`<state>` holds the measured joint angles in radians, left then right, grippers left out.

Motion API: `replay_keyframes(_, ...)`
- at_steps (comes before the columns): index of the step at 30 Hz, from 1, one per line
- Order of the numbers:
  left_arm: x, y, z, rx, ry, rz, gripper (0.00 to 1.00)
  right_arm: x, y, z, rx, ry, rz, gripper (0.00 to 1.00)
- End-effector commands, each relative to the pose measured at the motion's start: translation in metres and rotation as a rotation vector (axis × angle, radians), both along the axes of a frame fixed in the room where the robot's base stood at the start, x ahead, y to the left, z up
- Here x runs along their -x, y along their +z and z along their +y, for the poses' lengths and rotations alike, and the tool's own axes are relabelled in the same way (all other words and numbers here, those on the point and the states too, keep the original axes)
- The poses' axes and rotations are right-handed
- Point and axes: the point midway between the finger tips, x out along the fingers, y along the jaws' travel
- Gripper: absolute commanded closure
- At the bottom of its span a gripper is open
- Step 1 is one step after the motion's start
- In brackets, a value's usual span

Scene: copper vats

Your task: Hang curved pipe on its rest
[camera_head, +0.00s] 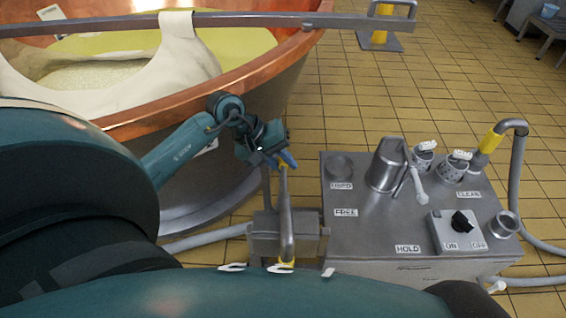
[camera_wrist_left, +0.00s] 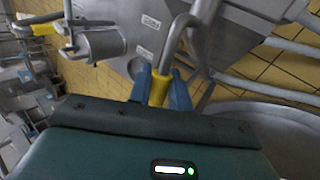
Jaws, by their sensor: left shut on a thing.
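My left gripper (camera_head: 284,162) is shut on the yellow collar of a grey curved pipe, beside the left side of the steel console. In the left wrist view the blue fingertips (camera_wrist_left: 162,85) sit on both sides of the yellow collar, and the bent pipe (camera_wrist_left: 172,42) extends beyond them. In the head view the pipe (camera_head: 286,205) runs down from the gripper in front of a steel bracket (camera_head: 262,236). I cannot tell whether the pipe touches the bracket, or whether the bracket is its rest. My right gripper is not in view.
The console (camera_head: 370,225) carries a metal jug (camera_head: 386,166), cups with white brushes and a switch box (camera_head: 458,230). Another curved pipe with a yellow collar (camera_head: 490,142) stands at its right. A copper vat (camera_head: 260,75) is behind my left arm. Tiled floor is open beyond.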

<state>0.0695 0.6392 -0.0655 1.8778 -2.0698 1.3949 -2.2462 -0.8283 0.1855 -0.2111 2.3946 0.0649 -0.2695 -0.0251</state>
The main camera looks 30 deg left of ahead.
Motion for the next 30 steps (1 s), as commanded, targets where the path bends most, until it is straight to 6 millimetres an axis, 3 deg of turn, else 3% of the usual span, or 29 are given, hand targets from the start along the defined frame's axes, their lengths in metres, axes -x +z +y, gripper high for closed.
replay_keyframes(30, -0.0014, -0.0046, -0.0005, 0.002, 0.001, -0.007, 1.00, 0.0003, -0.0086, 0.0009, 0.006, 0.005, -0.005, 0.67)
